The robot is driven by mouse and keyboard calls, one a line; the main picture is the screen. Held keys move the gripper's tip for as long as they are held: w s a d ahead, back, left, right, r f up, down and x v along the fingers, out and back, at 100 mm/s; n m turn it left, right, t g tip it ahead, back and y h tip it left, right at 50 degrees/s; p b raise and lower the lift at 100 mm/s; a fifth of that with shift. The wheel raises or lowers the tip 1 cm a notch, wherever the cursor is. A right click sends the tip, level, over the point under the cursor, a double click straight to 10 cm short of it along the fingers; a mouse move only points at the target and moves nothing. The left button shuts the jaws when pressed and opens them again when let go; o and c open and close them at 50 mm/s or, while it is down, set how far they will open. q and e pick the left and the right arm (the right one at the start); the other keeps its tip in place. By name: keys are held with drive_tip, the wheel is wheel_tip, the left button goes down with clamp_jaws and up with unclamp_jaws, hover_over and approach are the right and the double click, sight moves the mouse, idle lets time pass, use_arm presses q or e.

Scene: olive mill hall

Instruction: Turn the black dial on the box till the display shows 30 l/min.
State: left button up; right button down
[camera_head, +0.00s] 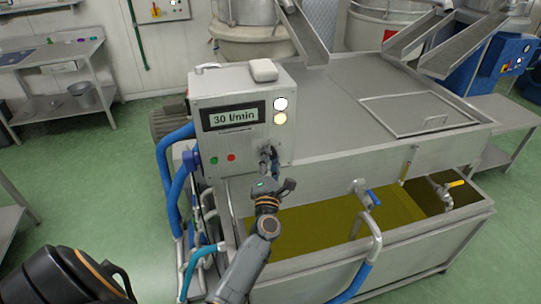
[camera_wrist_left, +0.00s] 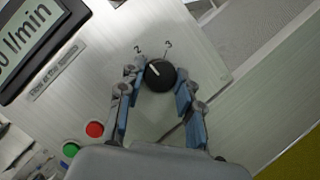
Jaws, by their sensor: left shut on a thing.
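The steel control box (camera_head: 272,87) stands at the corner of the tank. Its display (camera_head: 233,116) reads "30 l/min"; part of that reading shows in the wrist view (camera_wrist_left: 22,42). The black dial (camera_wrist_left: 160,75) is on the box's front, with the figures 2 and 3 printed above it. Its pale mark points up and left in the wrist view. My left gripper (camera_wrist_left: 157,92) is shut on the dial, one finger on each side. In the head view my left gripper (camera_head: 268,158) hides most of the dial. My right gripper is not in view.
A red button (camera_head: 231,158) and a green button (camera_head: 214,161) sit left of the dial. Blue hoses (camera_head: 170,165) run beside the box. An open trough with greenish liquid (camera_head: 310,232) lies below right.

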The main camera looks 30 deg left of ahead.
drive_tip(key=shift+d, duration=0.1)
use_arm(q)
drive_tip(key=o, duration=1.2)
drive_tip(key=shift+c, duration=0.2)
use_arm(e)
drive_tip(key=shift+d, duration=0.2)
use_arm(q)
drive_tip(key=v, duration=1.2)
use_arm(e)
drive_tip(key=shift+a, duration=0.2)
